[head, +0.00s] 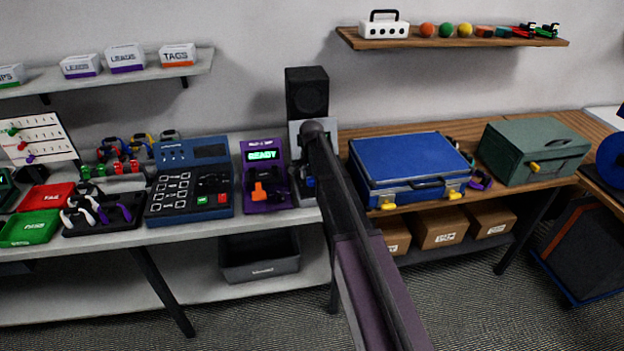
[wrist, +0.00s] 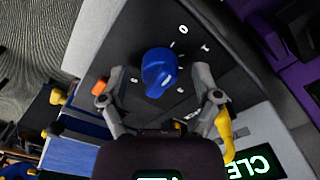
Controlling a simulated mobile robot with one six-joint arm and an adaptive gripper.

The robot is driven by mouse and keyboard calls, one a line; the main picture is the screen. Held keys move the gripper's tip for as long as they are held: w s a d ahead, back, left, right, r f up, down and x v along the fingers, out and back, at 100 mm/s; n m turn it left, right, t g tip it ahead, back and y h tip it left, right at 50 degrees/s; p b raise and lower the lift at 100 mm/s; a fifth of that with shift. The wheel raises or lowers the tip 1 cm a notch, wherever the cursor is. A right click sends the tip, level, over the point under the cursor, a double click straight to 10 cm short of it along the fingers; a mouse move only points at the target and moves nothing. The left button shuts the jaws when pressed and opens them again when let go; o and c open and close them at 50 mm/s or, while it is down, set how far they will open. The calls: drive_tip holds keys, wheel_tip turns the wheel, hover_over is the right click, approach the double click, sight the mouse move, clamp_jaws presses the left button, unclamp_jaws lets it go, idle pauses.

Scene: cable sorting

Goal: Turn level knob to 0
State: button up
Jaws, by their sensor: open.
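A blue knob (wrist: 158,72) stands on a dark dial panel (wrist: 125,42) in the wrist view. White numerals ring it; a 0 and a 1 show at its upper right. A white mark shows on the lower right part of the knob, turned away from the 0. My gripper (wrist: 159,93) is open, with one finger left and one right of the knob. I cannot tell whether either finger touches it. In the head view my arm covers much of the grey unit (head: 296,132), and the gripper is hidden there.
A purple tester (head: 263,155) with a green READY display stands left of my arm. A black speaker (head: 306,92) stands behind the unit. A blue case (head: 405,160) is close on the right. A blue test station (head: 190,180) sits farther left.

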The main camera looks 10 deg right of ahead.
sight(312, 177)
drive_tip(key=m, duration=1.4)
wheel_tip(312, 177, up, 14)
drive_tip(key=p, duration=1.4)
drive_tip(key=s+f+n+b, duration=0.4)
drive_tip(key=s+n, duration=0.3)
drive_tip(key=s, duration=0.2)
drive_tip(key=s+f+n+b, duration=0.4)
drive_tip(key=s+n, duration=0.3)
drive_tip(key=s, duration=0.1)
drive_tip(key=s+f+n+b, duration=0.4)
drive_tip(key=s+n, duration=0.3)
drive_tip(key=s, duration=0.2)
drive_tip(key=shift+s+n, duration=0.3)
idle(0.4)
drive_tip(key=shift+s, duration=0.15)
drive_tip(key=shift+s+d+n, duration=0.1)
drive_tip(key=shift+s+n, duration=0.9)
drive_tip(key=shift+s, duration=0.1)
